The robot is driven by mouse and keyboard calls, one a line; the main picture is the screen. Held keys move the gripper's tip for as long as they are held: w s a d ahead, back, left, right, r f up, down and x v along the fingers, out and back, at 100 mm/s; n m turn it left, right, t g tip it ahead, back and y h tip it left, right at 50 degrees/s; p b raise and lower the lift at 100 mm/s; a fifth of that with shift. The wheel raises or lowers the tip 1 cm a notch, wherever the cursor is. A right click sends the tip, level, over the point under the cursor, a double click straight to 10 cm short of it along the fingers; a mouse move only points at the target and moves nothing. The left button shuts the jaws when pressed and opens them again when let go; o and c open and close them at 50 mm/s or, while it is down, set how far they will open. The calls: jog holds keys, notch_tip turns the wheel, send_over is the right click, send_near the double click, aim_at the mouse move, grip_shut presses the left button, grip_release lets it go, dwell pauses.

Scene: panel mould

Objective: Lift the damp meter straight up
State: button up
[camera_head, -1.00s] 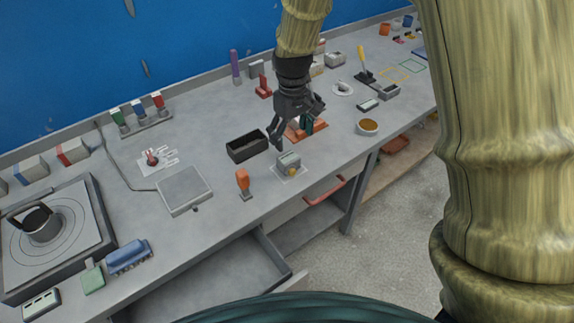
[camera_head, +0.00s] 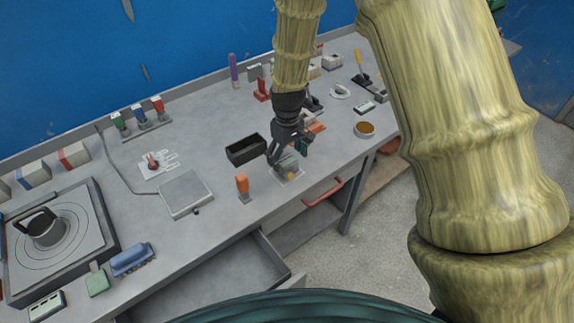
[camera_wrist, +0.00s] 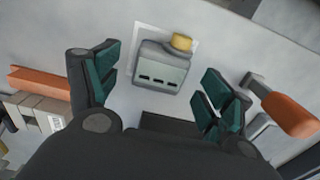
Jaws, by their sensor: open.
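The damp meter appears to be the small grey box with a yellow knob (camera_head: 287,167), on a pale square pad near the bench's front edge. In the wrist view the grey box (camera_wrist: 160,70) shows several dark slots, with the yellow knob at its far side. My gripper (camera_head: 288,154) is just above it, jaws open. In the wrist view the teal-padded fingers stand apart to the left and right of the box, with gaps on both sides. The head view partly hides the box behind the fingers.
An orange-handled tool (camera_head: 242,186) stands close by on the left; in the wrist view its orange handle (camera_wrist: 289,114) is beside the right finger. A black open bin (camera_head: 246,149) is behind. An open drawer (camera_head: 235,276) juts out below.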

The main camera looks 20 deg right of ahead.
aim_at(287, 161)
jog(key=shift+f+p, duration=0.5)
jog(key=shift+f, duration=1.05)
jog(key=c, duration=1.3)
